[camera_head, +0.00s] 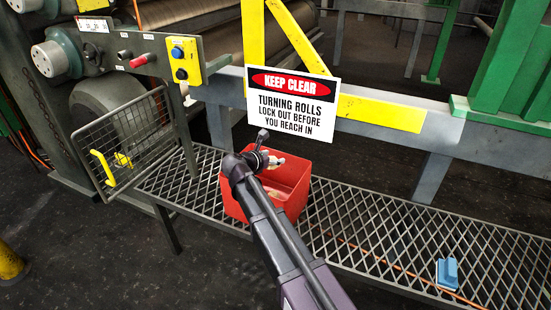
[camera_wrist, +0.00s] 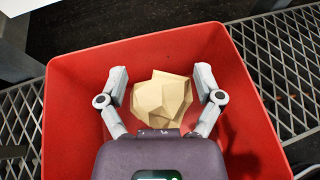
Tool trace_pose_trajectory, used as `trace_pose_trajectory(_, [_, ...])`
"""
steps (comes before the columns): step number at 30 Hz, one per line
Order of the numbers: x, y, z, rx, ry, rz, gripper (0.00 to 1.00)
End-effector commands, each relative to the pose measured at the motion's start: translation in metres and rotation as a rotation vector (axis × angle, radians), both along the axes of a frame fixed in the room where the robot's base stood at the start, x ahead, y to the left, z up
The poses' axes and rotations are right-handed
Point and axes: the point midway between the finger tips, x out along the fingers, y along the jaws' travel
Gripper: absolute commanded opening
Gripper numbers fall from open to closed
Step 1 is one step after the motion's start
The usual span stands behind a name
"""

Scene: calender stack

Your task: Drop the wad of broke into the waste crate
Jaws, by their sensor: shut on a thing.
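The wad of broke (camera_wrist: 162,100) is a pale cream, faceted, crumpled lump. In the wrist view it sits between the two grey fingers of my gripper (camera_wrist: 162,84), which is shut on it. The red waste crate (camera_wrist: 75,105) surrounds the wad and fingers in that view. In the head view the open-topped crate (camera_head: 297,204) stands on the mesh walkway, and my gripper (camera_head: 272,160) is over its opening. The wad's height above the crate floor is hard to tell.
A "KEEP CLEAR" sign (camera_head: 290,106) hangs on the rail just behind the crate. A wire guard (camera_head: 128,138) and control panel (camera_head: 184,60) stand to the left. A blue object (camera_head: 447,273) lies on the walkway (camera_head: 385,235) at right, with bare mesh between.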

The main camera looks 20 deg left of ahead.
Motion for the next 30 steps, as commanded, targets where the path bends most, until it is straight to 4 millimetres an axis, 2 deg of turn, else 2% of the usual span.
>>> trace_pose_trajectory(1, [-0.0001, 0.0001, -0.0071, 0.000, 0.000, 0.000, 0.52])
trace_pose_trajectory(6, [-0.0002, 0.0003, -0.0140, 0.000, 0.000, 0.000, 0.52])
trace_pose_trajectory(20, [-0.0005, 0.0008, -0.0158, 0.000, 0.000, 0.001, 0.52])
trace_pose_trajectory(21, [-0.0005, 0.0008, -0.0158, -0.001, 0.000, 0.001, 0.93])
trace_pose_trajectory(22, [-0.0005, 0.0008, -0.0158, -0.001, 0.000, 0.001, 1.00])
trace_pose_trajectory(30, [-0.0006, 0.0012, -0.0158, 0.000, 0.000, 0.002, 1.00])
